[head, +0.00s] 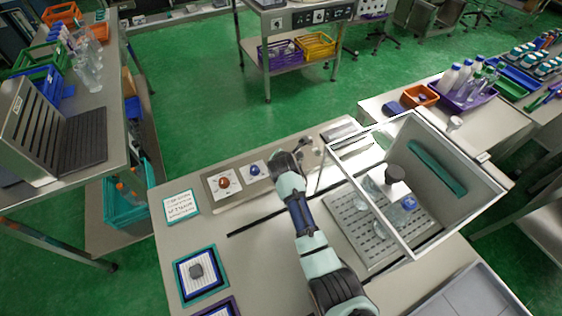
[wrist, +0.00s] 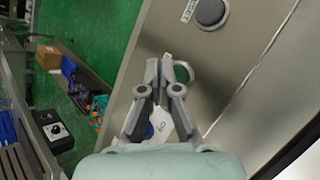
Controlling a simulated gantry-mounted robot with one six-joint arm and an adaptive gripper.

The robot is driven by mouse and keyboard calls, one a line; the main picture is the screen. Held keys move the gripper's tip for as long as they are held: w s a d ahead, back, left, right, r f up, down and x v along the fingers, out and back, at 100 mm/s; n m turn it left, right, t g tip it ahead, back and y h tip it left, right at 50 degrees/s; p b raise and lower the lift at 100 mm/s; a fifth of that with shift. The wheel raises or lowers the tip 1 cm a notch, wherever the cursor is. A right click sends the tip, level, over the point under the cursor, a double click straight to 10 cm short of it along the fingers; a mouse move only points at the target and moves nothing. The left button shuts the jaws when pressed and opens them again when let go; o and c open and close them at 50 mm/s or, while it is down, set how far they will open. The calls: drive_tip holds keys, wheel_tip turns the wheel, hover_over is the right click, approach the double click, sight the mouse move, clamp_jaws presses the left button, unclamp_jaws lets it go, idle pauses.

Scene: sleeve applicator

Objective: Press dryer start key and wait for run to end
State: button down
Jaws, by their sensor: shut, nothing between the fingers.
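An orange-brown button (head: 225,183) and a blue button (head: 254,170) sit on plates left of the arm. I cannot tell which device is the dryer.
A clear-walled box (head: 473,205) with a perforated tray, glassware and a dark-capped item stands right of my arm. A white text card (head: 181,206) and a teal-framed pad (head: 213,292) lie left. A white tag (wrist: 161,124) shows behind my fingers.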

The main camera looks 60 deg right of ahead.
drive_tip(key=shift+f, duration=0.1)
drive_tip(key=shift+f, duration=0.35)
drive_tip(key=shift+f, duration=0.45)
idle(0.4)
drive_tip(key=shift+r, duration=0.1)
drive_tip(key=shift+r+p, duration=0.75)
drive_tip(key=shift+p, duration=0.1)
wheel_tip(320, 180, up, 5)
drive_tip(key=p, duration=0.5)
drive_tip(key=shift+r, duration=0.1)
